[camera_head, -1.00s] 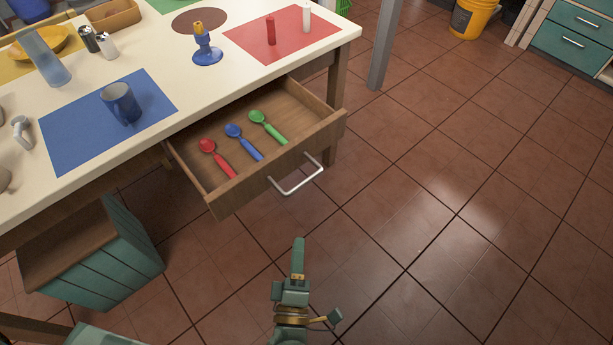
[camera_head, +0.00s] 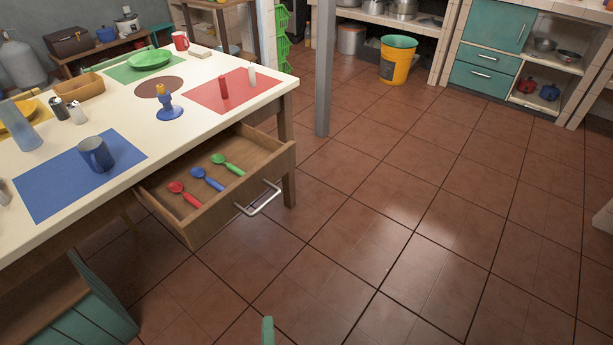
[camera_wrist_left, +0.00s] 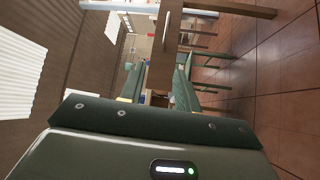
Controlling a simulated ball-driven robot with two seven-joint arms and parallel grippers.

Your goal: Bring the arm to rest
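Only a green tip of my left gripper (camera_head: 268,330) shows at the bottom edge of the head view, over the tiled floor. It is apart from the table and the drawer. In the left wrist view, two green fingers of my left gripper (camera_wrist_left: 158,88) stand apart, with nothing visible held between them. The rest of the left arm is out of the head view. My right gripper is in neither view.
The wooden drawer (camera_head: 187,222) is pulled out from the table (camera_head: 190,127), holding red (camera_head: 184,194), blue (camera_head: 207,179) and green (camera_head: 228,163) spoons. A green crate-like unit (camera_head: 92,312) stands lower left. A grey post (camera_head: 323,70) rises beyond the table. The floor (camera_head: 400,220) at right is clear.

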